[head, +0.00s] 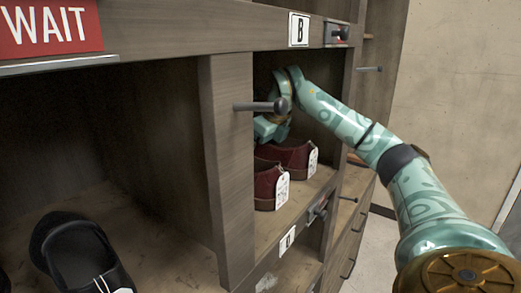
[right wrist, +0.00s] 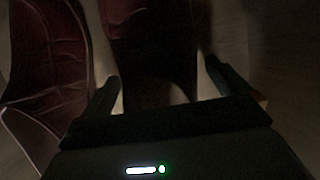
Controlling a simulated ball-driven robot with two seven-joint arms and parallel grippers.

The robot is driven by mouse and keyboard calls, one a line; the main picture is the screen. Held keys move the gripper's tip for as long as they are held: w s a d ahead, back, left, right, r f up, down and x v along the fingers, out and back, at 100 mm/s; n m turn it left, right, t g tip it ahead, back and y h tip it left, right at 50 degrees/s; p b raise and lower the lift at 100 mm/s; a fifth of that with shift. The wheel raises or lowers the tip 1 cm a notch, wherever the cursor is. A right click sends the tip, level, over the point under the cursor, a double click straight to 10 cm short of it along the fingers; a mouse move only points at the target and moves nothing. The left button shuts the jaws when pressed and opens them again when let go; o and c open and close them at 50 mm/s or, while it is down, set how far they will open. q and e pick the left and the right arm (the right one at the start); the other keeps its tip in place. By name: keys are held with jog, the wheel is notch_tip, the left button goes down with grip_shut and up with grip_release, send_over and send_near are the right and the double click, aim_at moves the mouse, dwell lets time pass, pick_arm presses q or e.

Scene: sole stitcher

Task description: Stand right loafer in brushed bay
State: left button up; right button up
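Two dark red loafers stand side by side in the bay labelled B in the head view. The nearer loafer (head: 265,185) and the farther loafer (head: 290,156) each carry a white tag at the heel. My right gripper (head: 268,128) is inside this bay, above and behind the heels, partly hidden by the post and a knob. In the right wrist view, its open fingers (right wrist: 160,88) are on either side of one dark red loafer (right wrist: 152,50), with gaps visible. The other loafer (right wrist: 45,60) lies to the left. Which is the right loafer I cannot tell. My left gripper is not in view.
A wooden post (head: 228,170) divides bay B from the wider bay under the red WAIT sign (head: 48,25). A black shoe (head: 80,255) with a white tag sits in that bay. A dark knob (head: 265,106) sticks out at the bay's opening. Open floor lies at right.

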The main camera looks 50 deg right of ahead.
aim_at(307, 151)
jog(key=p+v, duration=0.2)
jog(key=v, duration=0.2)
jog(key=shift+r+p, duration=0.15)
jog(key=shift+p, duration=0.2)
jog(key=s+b, duration=0.1)
jog(key=s, duration=0.2)
jog(key=s+b, duration=0.1)
jog(key=s, duration=0.3)
jog(key=s+d+f+b, duration=0.1)
jog(key=s, duration=0.2)
jog(key=shift+s+f, duration=0.1)
jog(key=shift+s, duration=0.7)
